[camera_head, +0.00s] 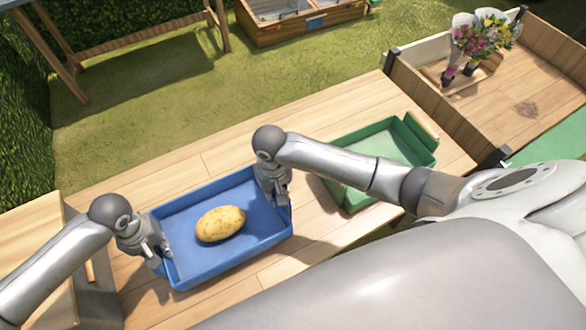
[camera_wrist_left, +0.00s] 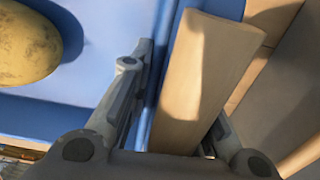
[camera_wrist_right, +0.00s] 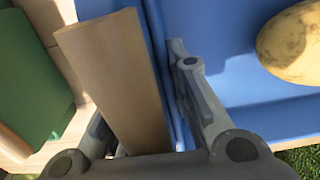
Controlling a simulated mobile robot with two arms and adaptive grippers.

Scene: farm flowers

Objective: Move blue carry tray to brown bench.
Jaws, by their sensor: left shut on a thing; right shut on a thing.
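The blue carry tray (camera_head: 195,273) is in the middle left of the head view, over a light wooden bench top (camera_head: 205,165), with a potato (camera_head: 220,224) in it. I cannot tell whether the tray touches the wood. My left gripper (camera_head: 157,254) is shut on the tray's left wooden handle, which shows between its fingers in the left wrist view (camera_wrist_left: 195,85). My right gripper (camera_head: 274,196) is shut on the tray's right wooden handle, which shows in the right wrist view (camera_wrist_right: 120,80). The handles are mostly hidden in the head view.
A green tray (camera_head: 365,165) stands on the wood to the right of the blue tray. A wooden crate holds flower bouquets (camera_head: 480,40) at the top right. Another wooden surface (camera_head: 35,225) is at the far left. Grass (camera_head: 150,125) lies behind. The wood behind the blue tray is clear.

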